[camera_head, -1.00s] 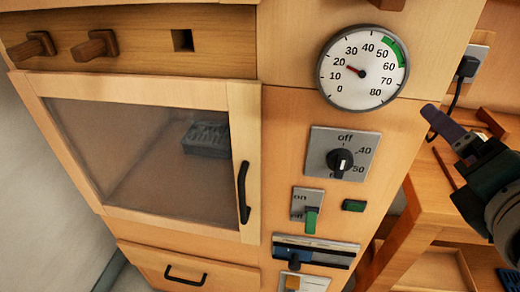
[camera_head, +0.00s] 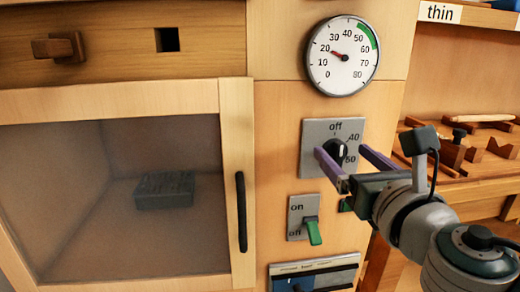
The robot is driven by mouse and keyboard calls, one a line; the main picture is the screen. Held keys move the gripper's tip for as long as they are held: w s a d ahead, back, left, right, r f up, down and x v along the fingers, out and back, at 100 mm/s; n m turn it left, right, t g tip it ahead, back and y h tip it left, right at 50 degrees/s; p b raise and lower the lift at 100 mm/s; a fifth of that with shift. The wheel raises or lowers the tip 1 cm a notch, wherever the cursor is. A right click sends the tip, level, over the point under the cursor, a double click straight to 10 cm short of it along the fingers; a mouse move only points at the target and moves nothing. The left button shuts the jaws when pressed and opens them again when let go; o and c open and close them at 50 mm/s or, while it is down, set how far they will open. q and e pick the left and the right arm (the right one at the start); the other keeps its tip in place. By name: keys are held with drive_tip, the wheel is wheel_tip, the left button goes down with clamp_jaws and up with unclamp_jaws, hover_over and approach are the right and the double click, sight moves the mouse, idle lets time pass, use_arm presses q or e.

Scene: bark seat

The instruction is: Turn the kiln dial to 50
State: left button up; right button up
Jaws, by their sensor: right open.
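The kiln dial is a black knob (camera_head: 338,149) on a grey plate (camera_head: 318,133) marked off, 40 and 50. Its white pointer mark seems to point up toward off; its lower part and any lower label are hidden by my gripper. My right gripper (camera_head: 348,156) is open. Its two purple fingers show on either side of the knob in the picture, the left one over the plate's lower part and the right one past its right edge. I cannot tell whether they touch the knob. My left gripper is not in view.
Above the dial is a round gauge (camera_head: 343,72), its red needle near 20. Below it is an on/off switch (camera_head: 311,228) with its green lever down at off. The kiln door (camera_head: 110,105) with black handle (camera_head: 241,212) is shut on the left. Wooden shelves (camera_head: 470,160) stand right.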

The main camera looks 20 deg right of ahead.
drive_tip(key=shift+x, duration=0.8)
clamp_jaws()
